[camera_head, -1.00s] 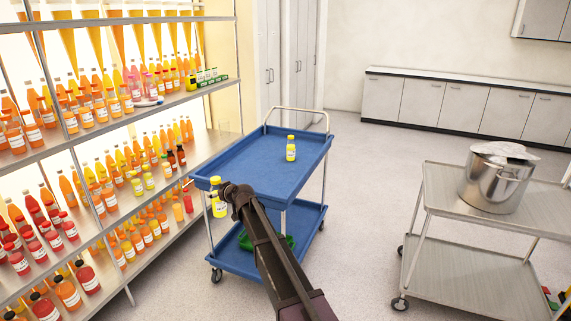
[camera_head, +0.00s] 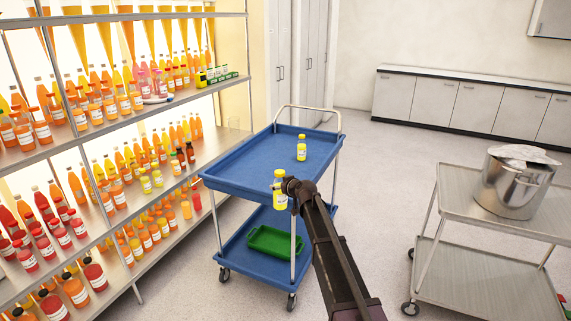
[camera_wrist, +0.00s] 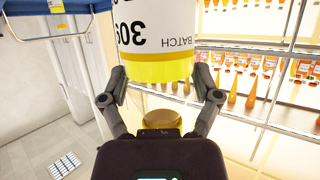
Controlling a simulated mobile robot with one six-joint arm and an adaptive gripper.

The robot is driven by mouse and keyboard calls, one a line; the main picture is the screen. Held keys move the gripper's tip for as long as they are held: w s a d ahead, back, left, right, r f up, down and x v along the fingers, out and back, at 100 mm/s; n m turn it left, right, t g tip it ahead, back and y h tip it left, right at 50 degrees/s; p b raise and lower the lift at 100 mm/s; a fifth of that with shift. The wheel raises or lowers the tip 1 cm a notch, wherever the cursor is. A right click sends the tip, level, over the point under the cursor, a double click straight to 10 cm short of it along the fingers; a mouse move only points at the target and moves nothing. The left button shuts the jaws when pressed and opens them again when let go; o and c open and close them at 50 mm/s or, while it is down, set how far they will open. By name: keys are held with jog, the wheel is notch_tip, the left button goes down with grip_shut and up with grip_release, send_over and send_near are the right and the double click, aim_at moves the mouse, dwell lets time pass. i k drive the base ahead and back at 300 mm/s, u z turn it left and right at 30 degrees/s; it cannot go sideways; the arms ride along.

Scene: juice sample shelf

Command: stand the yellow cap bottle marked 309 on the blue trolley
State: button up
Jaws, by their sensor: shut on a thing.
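The yellow bottle marked 309 (camera_head: 280,196) is upright in my gripper (camera_head: 290,187). In the wrist view its label (camera_wrist: 148,32) reads "309" and "BATCH", upside down, and my gripper (camera_wrist: 160,88) has a finger on each side of it. The blue trolley (camera_head: 250,176) stands at the middle. In the head view the held bottle appears in front of the trolley's near edge; its exact height over the top cannot be told. Another yellow-capped bottle (camera_head: 301,148) stands on the trolley's top toward the back right.
The shelf (camera_head: 172,184) with many juice bottles runs along the left. A green tray (camera_head: 272,243) lies on the trolley's lower deck. A grey metal cart (camera_head: 482,216) with a steel pot (camera_head: 513,184) stands at right. Much of the trolley's top is bare.

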aim_at(290, 172)
jog(key=i, duration=1.7)
jog(key=z, duration=0.05)
